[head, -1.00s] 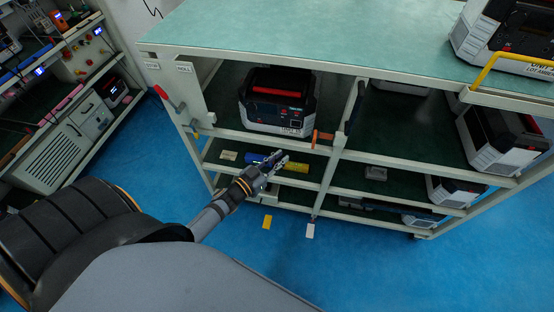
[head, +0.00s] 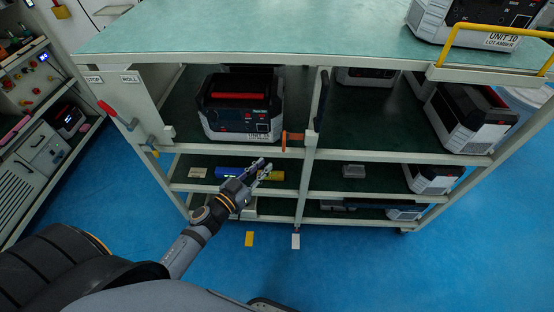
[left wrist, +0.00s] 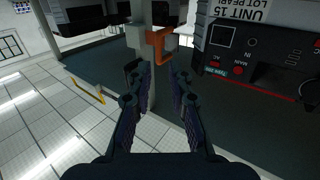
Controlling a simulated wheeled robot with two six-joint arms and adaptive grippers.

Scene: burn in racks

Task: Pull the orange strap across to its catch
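The orange strap end (head: 290,136) shows as a small orange hook-like piece at the middle post of the rack, at the front edge of the upper shelf. In the left wrist view the orange piece (left wrist: 158,46) lies just beyond my fingertips, against a pale post. My left gripper (head: 263,172) is open and empty, below and a little left of the orange piece, in front of the lower shelf. Its two fingers (left wrist: 159,74) show apart in the left wrist view. A pale block (head: 168,133) sits on the left post; I cannot tell if it is the catch. My right gripper is out of view.
A grey-and-black unit with a red handle (head: 235,97) stands on the upper shelf, left of the middle post (head: 306,170). Blue floor (head: 330,265) is open in front of the rack (head: 390,154).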

